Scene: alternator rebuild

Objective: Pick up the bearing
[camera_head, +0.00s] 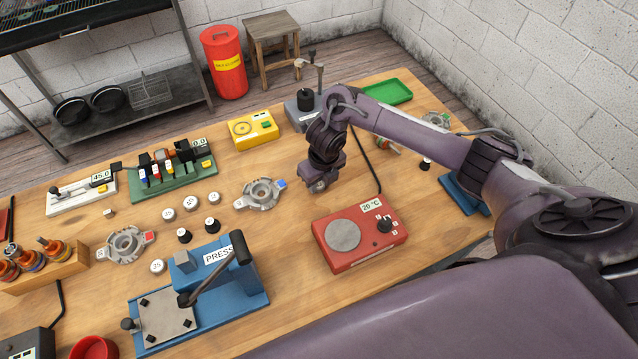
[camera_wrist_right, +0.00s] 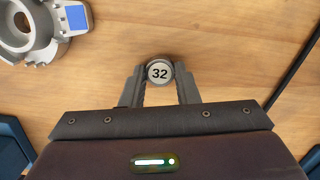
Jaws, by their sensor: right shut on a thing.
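My right gripper (camera_head: 319,184) is over the middle of the wooden table, pointing down. In the right wrist view its two fingers (camera_wrist_right: 159,82) are closed on a small round bearing (camera_wrist_right: 159,72) marked 32, one finger on each side. The bearing shows as a small pale disc at the fingertips in the head view (camera_head: 318,187). Whether it touches the table or hangs just above it, I cannot tell. My left gripper is not in view.
A metal housing with a blue tag (camera_head: 262,193) lies left of the gripper. A red heater (camera_head: 325,247) reading 20 °C stands in front. Several other round discs (camera_head: 190,203) lie left. The blue press (camera_head: 228,285) is front left; a yellow device (camera_head: 252,130) is behind.

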